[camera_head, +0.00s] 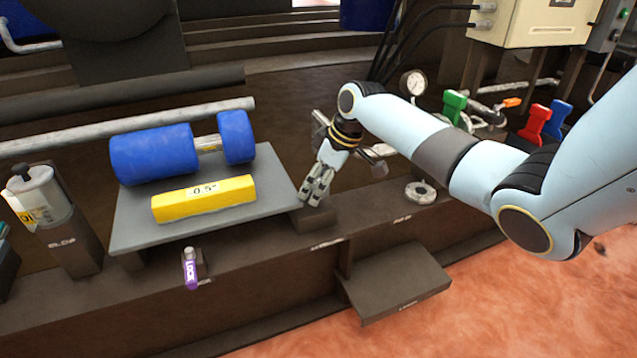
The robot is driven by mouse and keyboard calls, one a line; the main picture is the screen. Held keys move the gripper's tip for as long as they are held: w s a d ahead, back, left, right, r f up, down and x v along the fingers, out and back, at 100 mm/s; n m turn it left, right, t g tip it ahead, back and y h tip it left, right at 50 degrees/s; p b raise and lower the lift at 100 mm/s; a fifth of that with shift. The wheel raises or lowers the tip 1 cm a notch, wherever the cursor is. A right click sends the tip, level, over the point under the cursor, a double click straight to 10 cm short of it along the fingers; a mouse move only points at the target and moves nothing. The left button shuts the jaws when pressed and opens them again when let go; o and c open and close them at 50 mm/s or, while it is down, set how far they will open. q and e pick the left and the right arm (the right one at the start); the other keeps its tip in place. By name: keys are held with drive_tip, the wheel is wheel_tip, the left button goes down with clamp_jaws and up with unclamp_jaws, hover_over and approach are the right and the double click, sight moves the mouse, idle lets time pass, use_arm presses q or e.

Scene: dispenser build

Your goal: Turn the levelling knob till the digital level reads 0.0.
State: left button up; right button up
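The yellow digital level (178,206) lies on the tilted grey plate (130,226), and its display reads 0.5°. My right gripper (315,193) points down at the plate's right edge, above a small dark block (313,217). Its fingers are close together, and I cannot tell whether they are open or shut on something. I cannot make out the levelling knob for certain; it may be hidden by the fingers. My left gripper is out of view.
A blue cylinder (153,154) lies on the plate behind the level. A purple LOCK tag (190,270) hangs in front. A round metal piece (420,193) sits right of my gripper. A gauge (413,83) and green (454,104), red (534,123) and blue (558,117) handles stand behind.

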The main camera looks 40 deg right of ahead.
drive_tip(key=c, duration=0.7)
drive_tip(key=shift+c, duration=0.2)
